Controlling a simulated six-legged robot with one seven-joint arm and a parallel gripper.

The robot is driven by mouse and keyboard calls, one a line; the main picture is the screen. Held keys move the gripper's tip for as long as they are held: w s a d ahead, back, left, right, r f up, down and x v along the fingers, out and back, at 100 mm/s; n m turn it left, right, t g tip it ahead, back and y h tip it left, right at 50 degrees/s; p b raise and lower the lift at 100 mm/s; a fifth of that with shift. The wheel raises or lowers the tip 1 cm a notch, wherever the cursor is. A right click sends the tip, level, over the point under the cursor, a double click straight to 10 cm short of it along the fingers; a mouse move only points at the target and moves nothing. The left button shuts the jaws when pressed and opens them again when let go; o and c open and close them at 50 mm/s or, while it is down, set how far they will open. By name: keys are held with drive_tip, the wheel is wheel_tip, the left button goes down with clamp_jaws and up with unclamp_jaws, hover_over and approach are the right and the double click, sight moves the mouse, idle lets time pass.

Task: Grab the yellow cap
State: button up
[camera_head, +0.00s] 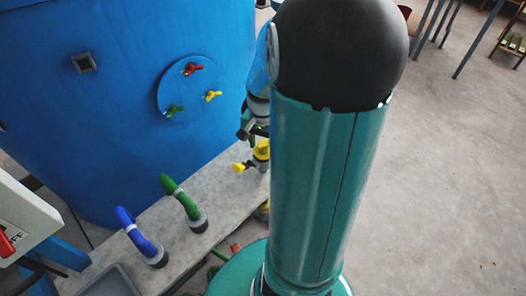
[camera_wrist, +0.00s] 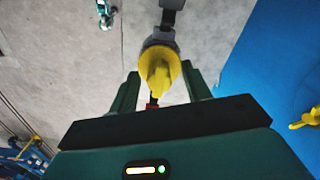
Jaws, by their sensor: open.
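The yellow cap (camera_wrist: 158,68) has a raised ridge and a grey collar behind it. In the wrist view it lies between the two green fingers of my gripper (camera_wrist: 162,75), which are spread with a gap on each side. Whether its depth matches the fingertips is hard to tell. In the head view a yellow fitting (camera_head: 262,151) with a yellow end pointing left shows at the ledge, just below the dark wrist parts. My own arm hides its right side and most of my gripper there.
A blue tank (camera_head: 120,120) stands left, with a round plate bearing red (camera_head: 193,69), green (camera_head: 175,111) and yellow (camera_head: 213,96) handles. Blue (camera_head: 138,235) and green (camera_head: 182,200) bent pipes rise from the grey ledge (camera_head: 108,252). Open floor lies right.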

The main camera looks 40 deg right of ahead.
drive_tip(key=shift+f, duration=0.1)
drive_tip(key=shift+c, duration=0.5)
clamp_jaws()
